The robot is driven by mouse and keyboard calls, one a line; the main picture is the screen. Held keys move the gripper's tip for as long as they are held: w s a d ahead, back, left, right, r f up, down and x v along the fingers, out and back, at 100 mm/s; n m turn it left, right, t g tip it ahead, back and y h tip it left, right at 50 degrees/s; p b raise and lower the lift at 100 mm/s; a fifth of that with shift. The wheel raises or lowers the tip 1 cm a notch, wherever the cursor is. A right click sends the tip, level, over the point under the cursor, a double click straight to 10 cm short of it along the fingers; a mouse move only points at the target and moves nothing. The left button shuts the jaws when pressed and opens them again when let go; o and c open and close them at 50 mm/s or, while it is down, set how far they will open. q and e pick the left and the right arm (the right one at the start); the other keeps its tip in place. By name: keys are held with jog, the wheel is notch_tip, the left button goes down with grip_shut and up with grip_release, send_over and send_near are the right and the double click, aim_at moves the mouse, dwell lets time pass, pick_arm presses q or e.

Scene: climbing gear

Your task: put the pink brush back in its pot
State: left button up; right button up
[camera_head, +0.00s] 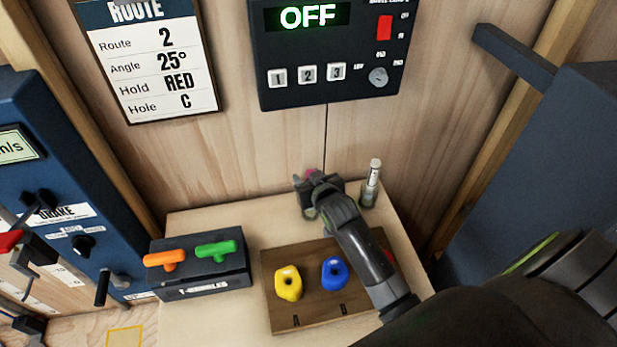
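Only a small pink patch, seemingly the pink brush (311,174), shows at the fingers of my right gripper (318,184). The gripper and its wrist hide the rest of it. My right gripper is low over the back of the pale table, and I cannot tell whether its fingers are closed on the pink thing. A small grey-green holder with a pale, upright piece in it (370,183) stands just right of the gripper; I cannot tell if this is the brush's pot. I do not make out my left gripper.
A wooden board (284,314) with yellow (288,283) and blue (334,273) holds lies in front, partly under my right arm. A dark block (205,290) with orange (165,260) and green (216,250) T-handles stands left. The control box (328,88) hangs on the wall behind.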

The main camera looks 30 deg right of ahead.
dwell(0.3)
jog(key=b+v, duration=0.3)
jog(key=v, duration=1.4)
jog(key=shift+s+a+r, duration=0.1)
jog(key=shift+s+r, duration=0.05)
